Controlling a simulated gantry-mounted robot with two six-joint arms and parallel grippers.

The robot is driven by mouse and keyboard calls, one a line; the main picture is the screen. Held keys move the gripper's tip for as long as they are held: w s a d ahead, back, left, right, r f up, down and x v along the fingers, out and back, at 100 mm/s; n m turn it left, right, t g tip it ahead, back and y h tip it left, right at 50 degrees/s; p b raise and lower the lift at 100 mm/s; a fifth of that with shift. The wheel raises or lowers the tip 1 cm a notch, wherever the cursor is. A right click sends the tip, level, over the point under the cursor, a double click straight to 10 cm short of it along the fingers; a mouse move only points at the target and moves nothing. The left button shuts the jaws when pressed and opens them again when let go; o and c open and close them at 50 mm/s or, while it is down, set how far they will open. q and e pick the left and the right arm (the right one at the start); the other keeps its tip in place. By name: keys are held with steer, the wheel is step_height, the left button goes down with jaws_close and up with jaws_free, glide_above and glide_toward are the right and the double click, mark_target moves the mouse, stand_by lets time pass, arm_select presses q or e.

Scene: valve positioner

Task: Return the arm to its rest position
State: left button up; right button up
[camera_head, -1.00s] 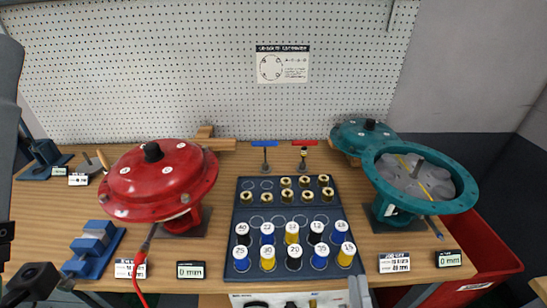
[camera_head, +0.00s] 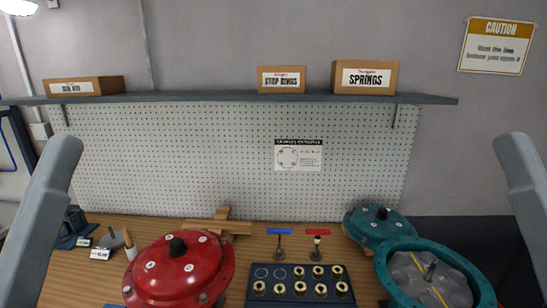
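The red domed actuator (camera_head: 178,268) stands on the bench at lower left, cut off by the bottom edge. The teal actuator (camera_head: 440,280) is open at lower right, with its teal cover (camera_head: 376,230) lying behind it. My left arm comes in at the left edge and my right arm at the right edge, both as raised grey links. Neither gripper shows in the view. Nothing on the bench is touched by the visible arm parts.
A dark tray (camera_head: 303,301) with several brass-coloured pieces lies mid-bench. Blue (camera_head: 280,231) and red (camera_head: 318,231) handled tools stand behind it. A shelf (camera_head: 200,97) carries several cardboard boxes above the pegboard (camera_head: 200,160).

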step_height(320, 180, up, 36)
steer(key=p, duration=3.3)
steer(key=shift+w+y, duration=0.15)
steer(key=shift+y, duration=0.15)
